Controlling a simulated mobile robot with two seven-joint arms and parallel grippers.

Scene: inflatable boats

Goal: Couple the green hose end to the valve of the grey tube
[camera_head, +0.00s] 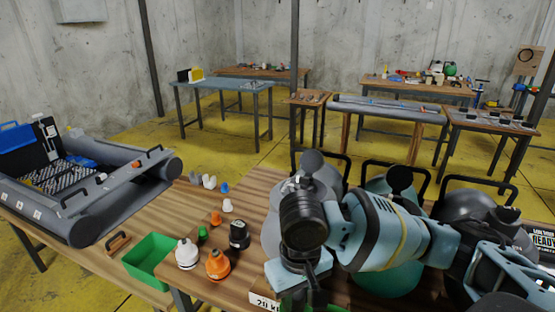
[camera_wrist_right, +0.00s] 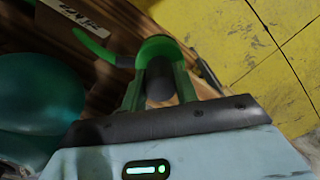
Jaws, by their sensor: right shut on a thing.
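My right gripper (camera_wrist_right: 160,85) is shut on the green hose end, whose dark cylindrical tip (camera_wrist_right: 160,80) shows between the fingers in the wrist view. Green hose (camera_wrist_right: 92,47) curves off to the left there. Two grey rounded tubes with black handles stand on the table, one partly behind my wrist (camera_head: 270,232), the other further right (camera_head: 465,204). Dark knob-like valves (camera_head: 312,162) show on top; I cannot tell which tube is meant. My left gripper is out of view.
A teal tube (camera_head: 378,185) stands between the grey ones. Left of my wrist are an orange pump-like piece (camera_head: 218,266), a white one (camera_head: 187,255), a black one (camera_head: 239,236) and a green bin (camera_head: 150,257). A grey boat (camera_head: 115,200) lies at left.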

